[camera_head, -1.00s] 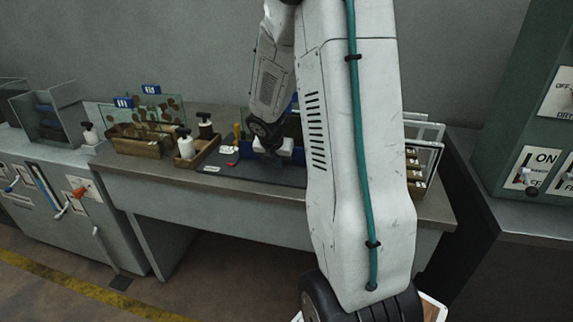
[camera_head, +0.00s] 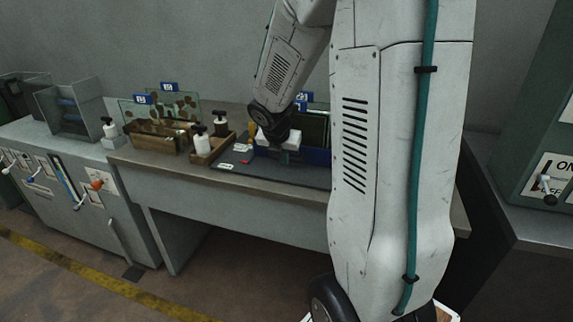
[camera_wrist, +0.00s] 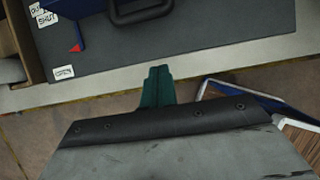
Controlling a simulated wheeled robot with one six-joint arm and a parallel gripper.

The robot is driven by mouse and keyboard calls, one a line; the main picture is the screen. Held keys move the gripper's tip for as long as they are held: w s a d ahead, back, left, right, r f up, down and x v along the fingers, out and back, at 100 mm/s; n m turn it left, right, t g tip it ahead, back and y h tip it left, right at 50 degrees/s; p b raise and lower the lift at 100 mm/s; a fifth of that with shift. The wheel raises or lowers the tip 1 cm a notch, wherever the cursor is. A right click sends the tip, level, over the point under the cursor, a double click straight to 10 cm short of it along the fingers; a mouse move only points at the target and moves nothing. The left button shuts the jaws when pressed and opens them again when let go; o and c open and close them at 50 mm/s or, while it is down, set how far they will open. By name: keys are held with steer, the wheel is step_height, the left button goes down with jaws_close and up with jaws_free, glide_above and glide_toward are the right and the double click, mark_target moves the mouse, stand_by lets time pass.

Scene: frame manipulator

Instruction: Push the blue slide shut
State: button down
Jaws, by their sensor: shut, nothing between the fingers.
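The blue slide (camera_head: 316,156) sits on a dark board (camera_head: 285,172) on the bench, partly hidden by my arm. In the wrist view, part of the blue slide (camera_wrist: 68,10) shows at the top left, with a dark handle (camera_wrist: 143,10) cut off by the top edge. A red pointer (camera_wrist: 75,48) lies near small white labels, one reading SHUT (camera_wrist: 47,19). My gripper (camera_wrist: 158,72) has its teal fingers together and empty, over the board's front edge in the picture, apart from the handle.
Wooden trays with a bottle (camera_head: 201,142) and glass plates (camera_head: 160,122) stand left of the board. A wooden edge (camera_wrist: 12,45) borders the board in the wrist view. A blue-and-white framed item (camera_wrist: 250,98) lies lower right. A green cabinet (camera_head: 525,120) stands right.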

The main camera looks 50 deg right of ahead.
steer(key=x, duration=0.6)
steer(key=shift+f, duration=0.45)
steer(key=shift+w+d+r, duration=0.1)
steer(key=shift+w+d, duration=0.2)
steer(key=shift+d, duration=0.25)
steer(key=shift+w+d+r, duration=0.15)
steer(key=shift+w+d, duration=0.15)
steer(key=shift+d, duration=0.3)
steer(key=shift+w+d+r, duration=0.15)
steer(key=shift+w+d, duration=0.2)
steer(key=shift+d, duration=0.3)
